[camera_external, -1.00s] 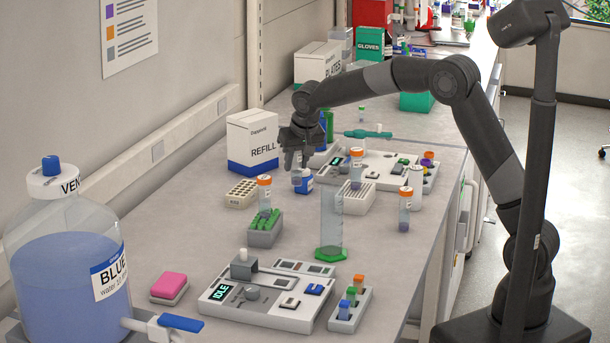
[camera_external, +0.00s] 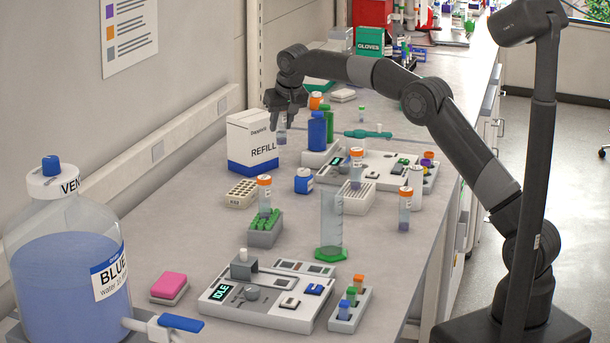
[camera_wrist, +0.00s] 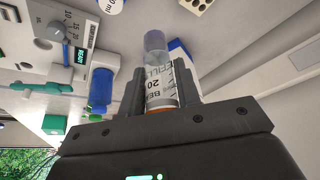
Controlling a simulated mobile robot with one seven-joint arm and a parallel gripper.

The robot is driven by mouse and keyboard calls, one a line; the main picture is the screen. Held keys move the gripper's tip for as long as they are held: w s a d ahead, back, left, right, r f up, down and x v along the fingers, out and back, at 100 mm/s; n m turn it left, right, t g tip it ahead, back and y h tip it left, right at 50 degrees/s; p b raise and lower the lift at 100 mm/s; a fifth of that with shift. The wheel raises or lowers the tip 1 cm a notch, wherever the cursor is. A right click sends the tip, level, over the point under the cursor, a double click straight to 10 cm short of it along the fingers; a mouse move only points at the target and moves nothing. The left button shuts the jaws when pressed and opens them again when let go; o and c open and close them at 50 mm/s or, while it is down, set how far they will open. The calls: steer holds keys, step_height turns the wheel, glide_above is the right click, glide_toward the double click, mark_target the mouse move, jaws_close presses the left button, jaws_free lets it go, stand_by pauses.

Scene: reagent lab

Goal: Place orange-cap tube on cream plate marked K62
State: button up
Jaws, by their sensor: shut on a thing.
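A cream plate (camera_external: 242,193) with rows of wells lies on the bench, nearer the camera than the box. Its small mark is too blurred to read surely. The corner of a cream plate with wells (camera_wrist: 195,6) shows at the top of the wrist view.
The REFILL box (camera_external: 252,142) stands close by the held tube. Blue bottle (camera_external: 317,131), blue-capped jar (camera_external: 304,181), white rack (camera_external: 350,199) and green rack (camera_external: 264,232) with another orange-cap tube (camera_external: 264,192) stand around. Bench left of the cream plate is clear.

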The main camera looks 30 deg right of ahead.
steer(key=shift+w+a+f, duration=0.15)
steer(key=shift+a+f, duration=1.65)
steer(key=shift+a, duration=0.05)
steer(key=shift+w+a+f, duration=0.15)
steer(key=shift+a+f, duration=1.6)
steer(key=shift+a, duration=0.15)
steer(key=shift+w+a+f, duration=0.15)
steer(key=shift+a+f, duration=1.65)
steer(key=shift+a, duration=0.05)
steer(key=shift+f, duration=0.15)
steer(key=o, duration=0.9)
steer(key=shift+o, duration=0.2)
